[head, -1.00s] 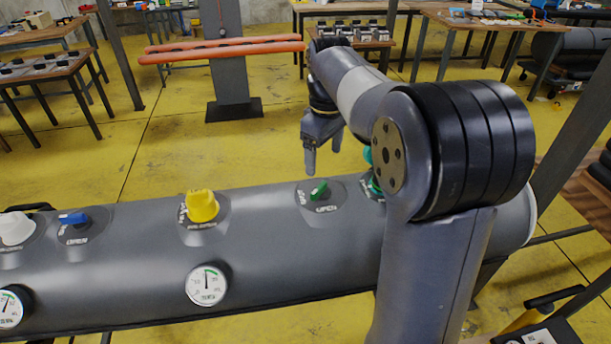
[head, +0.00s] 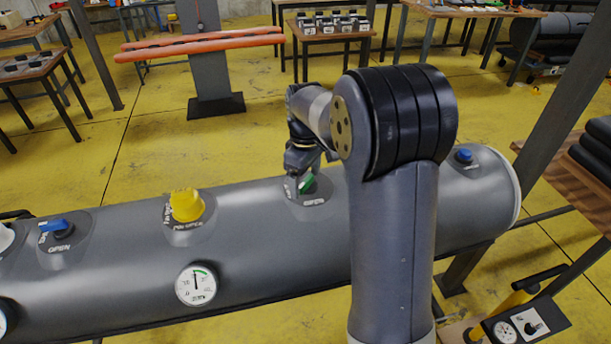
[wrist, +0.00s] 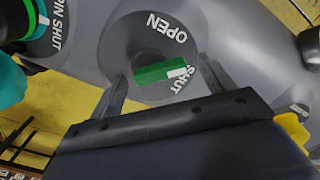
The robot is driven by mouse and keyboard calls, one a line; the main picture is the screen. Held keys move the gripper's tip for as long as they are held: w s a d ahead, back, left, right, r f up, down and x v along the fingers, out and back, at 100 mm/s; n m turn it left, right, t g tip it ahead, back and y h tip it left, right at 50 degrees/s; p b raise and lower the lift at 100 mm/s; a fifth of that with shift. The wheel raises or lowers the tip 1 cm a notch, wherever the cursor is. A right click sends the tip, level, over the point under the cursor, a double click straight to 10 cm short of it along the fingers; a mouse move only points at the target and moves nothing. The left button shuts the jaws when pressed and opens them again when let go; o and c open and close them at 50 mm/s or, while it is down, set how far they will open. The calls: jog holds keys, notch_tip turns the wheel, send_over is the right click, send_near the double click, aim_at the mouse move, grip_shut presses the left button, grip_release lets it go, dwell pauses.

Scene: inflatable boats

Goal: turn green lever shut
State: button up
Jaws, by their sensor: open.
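The green lever (head: 308,183) sits on a round grey plate on top of the long grey tube (head: 270,235). In the wrist view the lever (wrist: 153,74) lies between the two fingers of my gripper (wrist: 163,73), with a gap on each side. Its white-marked end is close to the SHUT lettering (wrist: 178,82); OPEN (wrist: 167,27) is farther up the plate. In the head view my gripper (head: 298,182) is down at the lever and partly hides it. My gripper is open. Contact with the lever cannot be seen.
A yellow knob (head: 186,205) and a blue lever (head: 56,229) stand left along the tube, with a gauge (head: 197,285) on its front. A blue knob (head: 464,156) is at the right end. A green-and-teal fitting (wrist: 22,30) is close by in the wrist view.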

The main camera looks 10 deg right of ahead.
jog(key=c, duration=1)
jog(key=shift+m, duration=0.4)
jog(key=m, duration=0.1)
jog(key=m+p, duration=0.1)
jog(key=m, duration=0.1)
jog(key=shift+w+a+m, duration=0.15)
jog(key=shift+w+m, duration=0.1)
jog(key=shift+m, duration=0.05)
jog(key=shift+w+m+p, duration=0.15)
jog(key=shift+m+p, duration=0.1)
jog(key=shift+m, duration=0.8)
jog(key=shift+w+m+p, duration=0.1)
jog(key=shift+m+p, duration=0.1)
jog(key=shift+m, duration=0.85)
jog(key=o, duration=1)
